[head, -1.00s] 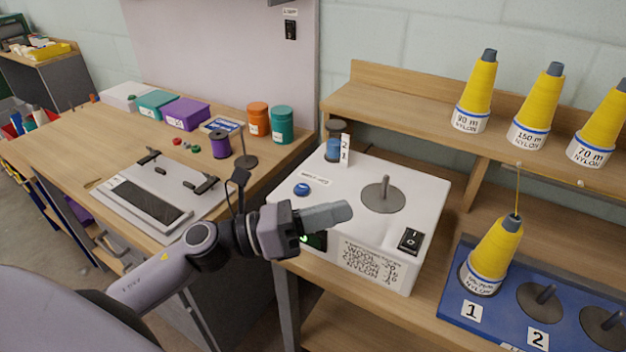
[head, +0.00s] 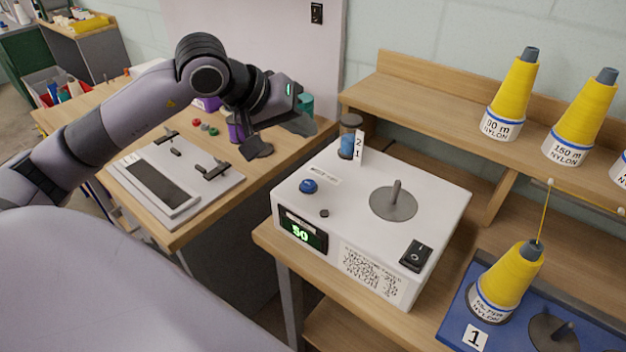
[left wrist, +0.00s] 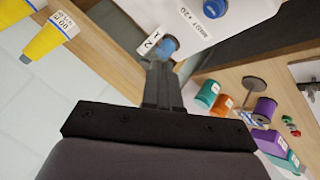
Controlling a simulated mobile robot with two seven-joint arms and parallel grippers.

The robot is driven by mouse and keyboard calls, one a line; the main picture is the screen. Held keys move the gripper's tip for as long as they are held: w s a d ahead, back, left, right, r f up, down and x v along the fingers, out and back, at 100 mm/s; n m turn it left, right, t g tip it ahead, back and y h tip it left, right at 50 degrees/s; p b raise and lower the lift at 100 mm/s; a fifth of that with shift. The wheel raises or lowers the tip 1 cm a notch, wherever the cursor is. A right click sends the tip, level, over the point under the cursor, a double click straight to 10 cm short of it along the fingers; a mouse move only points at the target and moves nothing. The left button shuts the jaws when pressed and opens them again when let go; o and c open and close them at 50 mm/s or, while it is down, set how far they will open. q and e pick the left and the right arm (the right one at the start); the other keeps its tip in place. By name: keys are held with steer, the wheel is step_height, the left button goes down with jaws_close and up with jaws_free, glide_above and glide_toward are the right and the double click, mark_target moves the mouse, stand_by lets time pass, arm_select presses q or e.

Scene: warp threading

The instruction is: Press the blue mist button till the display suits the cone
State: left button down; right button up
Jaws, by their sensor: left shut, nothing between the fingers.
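The blue mist button (head: 308,186) sits on top of the white machine (head: 345,178), near its left edge; it also shows in the left wrist view (left wrist: 214,8). The display (head: 302,233) on the machine's front reads 50 in green. A yellow cone (head: 508,272) with a nylon label stands tilted on position 1 of the blue base; its smaller print is unclear. My left gripper (head: 302,124) is raised behind and above the button, clear of it. Its fingers (left wrist: 160,68) are shut and empty in the left wrist view. My right gripper is out of view.
A small-print chart (head: 372,275) is on the front. More yellow cones (head: 513,95) stand on the shelf.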

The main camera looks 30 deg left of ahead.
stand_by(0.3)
arm_select(q)
steer(key=b, duration=0.6)
glide_above(304, 185)
step_height(304, 185, down, 8)
steer(key=shift+f, duration=0.15)
steer(key=shift+f+b, duration=0.2)
steer(key=shift+b, duration=0.15)
steer(key=shift+f, duration=0.1)
stand_by(1.1)
steer(key=shift+f, duration=0.1)
steer(key=shift+f+b, duration=0.3)
steer(key=shift+b, duration=0.45)
